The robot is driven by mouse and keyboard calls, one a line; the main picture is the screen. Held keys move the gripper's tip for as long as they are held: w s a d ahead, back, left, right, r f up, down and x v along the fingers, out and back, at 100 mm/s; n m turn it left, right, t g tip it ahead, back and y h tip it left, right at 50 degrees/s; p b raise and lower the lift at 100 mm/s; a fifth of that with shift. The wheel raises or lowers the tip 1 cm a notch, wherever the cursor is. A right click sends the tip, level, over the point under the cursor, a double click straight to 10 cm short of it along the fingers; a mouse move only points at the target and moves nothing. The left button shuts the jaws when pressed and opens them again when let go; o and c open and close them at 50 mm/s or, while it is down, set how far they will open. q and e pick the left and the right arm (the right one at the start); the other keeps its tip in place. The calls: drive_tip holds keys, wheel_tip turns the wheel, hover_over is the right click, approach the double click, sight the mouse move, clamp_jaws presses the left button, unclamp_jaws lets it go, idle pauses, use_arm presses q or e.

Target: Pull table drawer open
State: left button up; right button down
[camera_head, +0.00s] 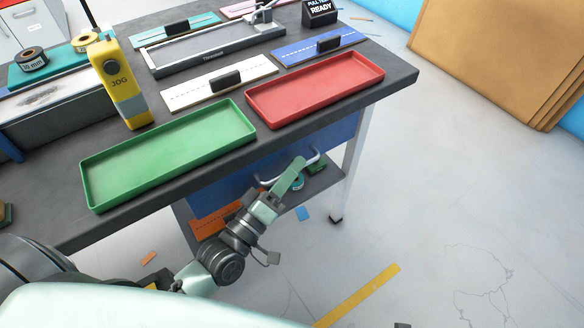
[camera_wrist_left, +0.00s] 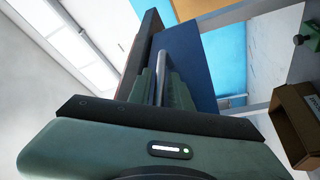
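The blue table drawer (camera_head: 222,197) sits under the dark tabletop, its front close to the table's edge; I cannot tell if it stands out at all. Its silver bar handle (camera_head: 314,158) runs across the front. My left gripper (camera_head: 291,172) reaches up to the middle of the handle, its green fingers hiding part of the bar. In the left wrist view, the handle (camera_wrist_left: 161,68) runs between the two fingers (camera_wrist_left: 163,88), which are close together on it. The blue drawer front (camera_wrist_left: 190,60) shows behind. My right gripper is not in view.
On the table (camera_head: 400,78) stand a green tray (camera_head: 170,155), a red tray (camera_head: 315,90) and a yellow JOG device (camera_head: 120,85). A lower shelf (camera_head: 325,182) holds small items. A table leg (camera_head: 350,165) stands right of the drawer. The floor in front is mostly open.

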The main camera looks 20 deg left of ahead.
use_arm(q)
clamp_jaws()
idle(1.4)
